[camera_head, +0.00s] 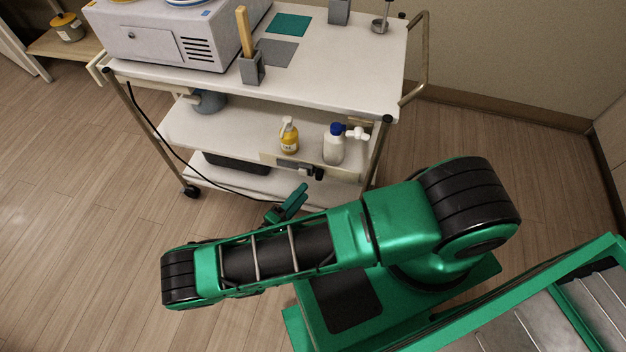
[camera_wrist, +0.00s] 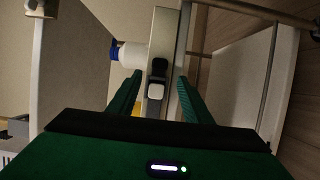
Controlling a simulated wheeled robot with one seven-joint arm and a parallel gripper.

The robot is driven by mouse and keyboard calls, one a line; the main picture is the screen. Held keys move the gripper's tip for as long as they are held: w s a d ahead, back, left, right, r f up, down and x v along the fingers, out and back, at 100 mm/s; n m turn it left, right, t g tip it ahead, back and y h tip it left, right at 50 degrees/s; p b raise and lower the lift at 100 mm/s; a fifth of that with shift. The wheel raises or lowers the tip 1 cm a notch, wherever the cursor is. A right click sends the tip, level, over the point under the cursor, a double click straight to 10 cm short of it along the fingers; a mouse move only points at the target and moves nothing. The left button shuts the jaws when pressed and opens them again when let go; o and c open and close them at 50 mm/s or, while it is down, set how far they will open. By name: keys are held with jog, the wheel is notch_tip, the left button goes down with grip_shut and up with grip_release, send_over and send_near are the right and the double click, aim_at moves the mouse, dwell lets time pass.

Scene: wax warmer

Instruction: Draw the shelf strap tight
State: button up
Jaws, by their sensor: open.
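The shelf strap (camera_head: 272,160) is a pale beige band across the front of the cart's middle shelf, below the bottles. A black buckle (camera_head: 309,170) sits on it. In the wrist view the strap (camera_wrist: 164,35) runs up the picture, with the dark buckle (camera_wrist: 159,68) and a small white tab (camera_wrist: 156,91) between my fingers. My gripper (camera_head: 300,192) is in front of the cart, just below the strap in the head view. In the wrist view my gripper (camera_wrist: 160,78) is open, one finger on each side of the buckle, with nothing visibly gripped.
A yellow pump bottle (camera_head: 289,138) and a white bottle with blue cap (camera_head: 334,147) stand behind the strap. The cart top (camera_head: 350,75) holds a grey warmer box (camera_head: 165,40) and a grey holder (camera_head: 251,68). A black cable hangs at left. The floor left is clear.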

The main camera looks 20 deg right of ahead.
aim_at(317, 178)
jog(key=x, duration=0.7)
jog(key=shift+w+d, duration=0.1)
jog(key=shift+d, duration=0.25)
